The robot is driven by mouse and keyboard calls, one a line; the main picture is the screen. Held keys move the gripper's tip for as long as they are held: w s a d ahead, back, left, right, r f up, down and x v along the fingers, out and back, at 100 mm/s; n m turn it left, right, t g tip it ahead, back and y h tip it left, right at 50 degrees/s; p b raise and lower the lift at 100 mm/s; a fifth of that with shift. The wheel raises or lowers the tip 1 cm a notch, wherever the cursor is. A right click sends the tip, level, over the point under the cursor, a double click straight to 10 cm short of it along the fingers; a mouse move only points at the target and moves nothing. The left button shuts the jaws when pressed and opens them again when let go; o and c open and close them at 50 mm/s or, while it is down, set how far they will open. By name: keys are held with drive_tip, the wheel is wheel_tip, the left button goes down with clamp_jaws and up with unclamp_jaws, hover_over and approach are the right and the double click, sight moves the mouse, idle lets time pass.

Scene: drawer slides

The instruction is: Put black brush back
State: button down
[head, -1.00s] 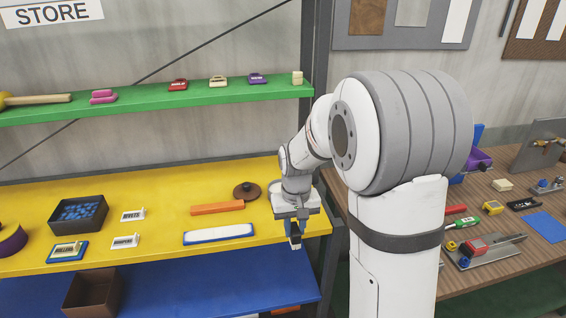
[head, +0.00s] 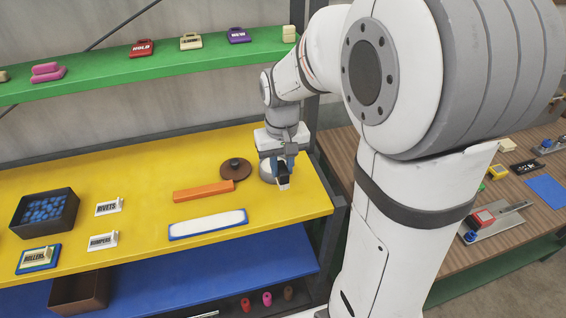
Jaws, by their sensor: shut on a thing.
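My gripper (head: 284,182) points down over the right end of the yellow shelf (head: 300,206). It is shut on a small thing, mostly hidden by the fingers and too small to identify. I cannot make out a black brush clearly anywhere. Just left of and behind my gripper, a round grey object (head: 267,173) stands on the shelf, partly hidden. A brown disc with a knob (head: 236,169) lies further left.
An orange bar (head: 203,191) and a white pad with a blue edge (head: 208,224) lie left of my gripper. A dark bin (head: 22,231) and label stands are further left. The green shelf (head: 130,71) runs above. The yellow shelf's front right corner is clear.

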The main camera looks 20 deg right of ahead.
drive_tip(key=shift+s+f+b, duration=0.1)
drive_tip(key=shift+f+b, duration=2.8)
drive_tip(key=shift+f, duration=0.85)
drive_tip(key=shift+f+b, duration=0.45)
drive_tip(key=shift+f, duration=0.15)
drive_tip(key=c, duration=1.5)
unclamp_jaws()
drive_tip(key=shift+c, duration=0.2)
drive_tip(key=o, duration=0.5)
drive_tip(key=shift+c, duration=1.3)
drive_tip(key=shift+r, duration=0.1)
